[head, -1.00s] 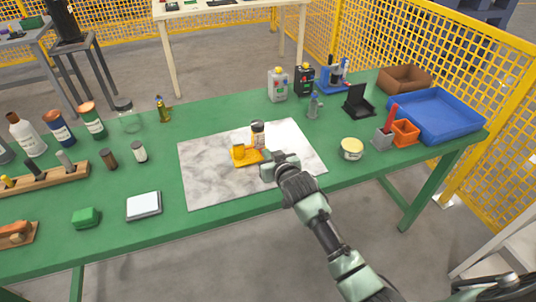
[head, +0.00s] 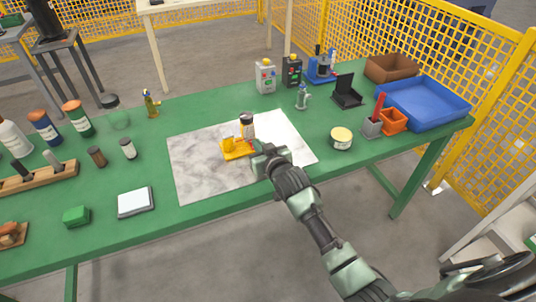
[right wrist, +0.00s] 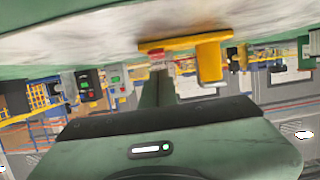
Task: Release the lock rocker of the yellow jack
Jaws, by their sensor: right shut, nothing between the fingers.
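The yellow jack (head: 236,149) sits on the grey-white marbled mat (head: 200,170) on the green table. In the right wrist view the yellow jack (right wrist: 208,58) hangs from the top because the picture is upside down. My right gripper (head: 259,158) is low over the mat, just right of the jack. It is shut and empty; its fingers (right wrist: 158,80) point toward the jack. A small reddish part shows by the fingertips, but I cannot tell whether it is the lock rocker or whether they touch it. My left gripper is out of view.
A small dark-capped jar (head: 247,125) stands right behind the jack. A round yellowish tin (head: 341,138), an orange bin (head: 393,121) and a blue tray (head: 425,101) are to the right. A white pad (head: 135,202) and green block (head: 76,216) lie front left. The mat's left part is clear.

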